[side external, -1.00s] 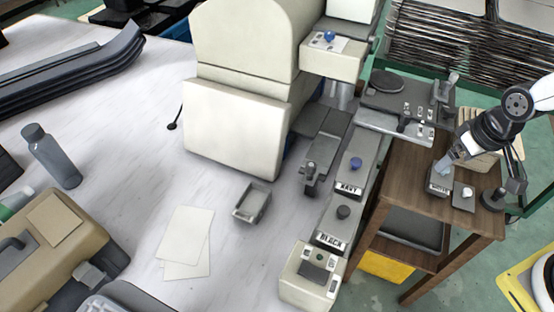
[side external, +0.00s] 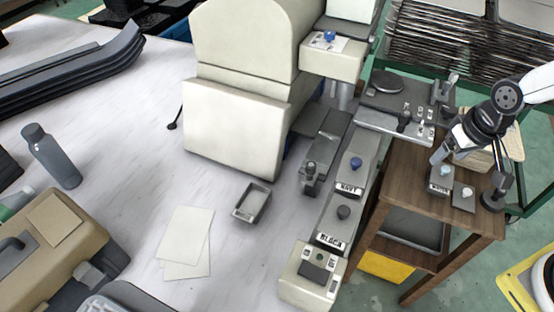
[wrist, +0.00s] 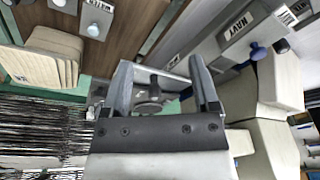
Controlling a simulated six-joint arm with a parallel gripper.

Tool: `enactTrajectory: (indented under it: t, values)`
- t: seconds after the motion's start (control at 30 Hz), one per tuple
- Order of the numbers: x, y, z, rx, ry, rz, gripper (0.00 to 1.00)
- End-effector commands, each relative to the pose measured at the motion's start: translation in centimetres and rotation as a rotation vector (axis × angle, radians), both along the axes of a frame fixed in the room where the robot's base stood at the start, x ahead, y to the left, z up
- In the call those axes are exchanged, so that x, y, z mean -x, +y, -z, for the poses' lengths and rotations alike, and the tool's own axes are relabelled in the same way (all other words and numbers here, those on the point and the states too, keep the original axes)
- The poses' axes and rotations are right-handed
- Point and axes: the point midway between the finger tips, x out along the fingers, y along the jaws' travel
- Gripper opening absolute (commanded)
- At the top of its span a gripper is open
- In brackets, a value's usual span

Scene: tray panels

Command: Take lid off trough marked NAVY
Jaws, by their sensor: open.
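The trough marked NAVY (side external: 349,189) stands in the row at the center right in the side view, with a grey lid (side external: 364,147) and a blue knob (side external: 356,164) on it. In the wrist view the NAVY label (wrist: 237,24) and a blue knob (wrist: 257,51) show at the upper right, beyond the right finger. My gripper (side external: 437,156) is above the wooden stand, to the right of the trough and apart from it. In the wrist view my gripper (wrist: 160,70) is open, with nothing held between its fingers.
The BLACK trough (side external: 330,240) with a dark knob is in front of NAVY. A small labelled box (side external: 441,180) sits on the wooden stand (side external: 407,172) below my gripper. A big cream machine (side external: 235,125) stands left of the row. A small grey tray (side external: 252,203) lies on the pale table.

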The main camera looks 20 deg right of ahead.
Motion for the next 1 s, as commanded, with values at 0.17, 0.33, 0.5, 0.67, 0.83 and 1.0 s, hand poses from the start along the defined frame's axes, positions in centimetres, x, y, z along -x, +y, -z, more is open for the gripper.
enactTrajectory:
  t: [0.17,0.33,0.5,0.67,0.83,1.0]
  values:
    - [-1.8,1.5,-0.2,-0.042,0.03,0.167,0.77]
    - [-3.6,3.3,-0.4,-0.079,0.063,0.359,0.77]
    - [-5.3,5.3,-0.6,-0.109,0.096,0.554,0.77]
    - [-6.6,7.2,-0.7,-0.128,0.125,0.74,0.77]
    - [-8.0,9.5,-0.7,-0.14,0.15,0.936,0.77]
    - [-9.0,11.7,-0.7,-0.144,0.169,1.131,0.77]
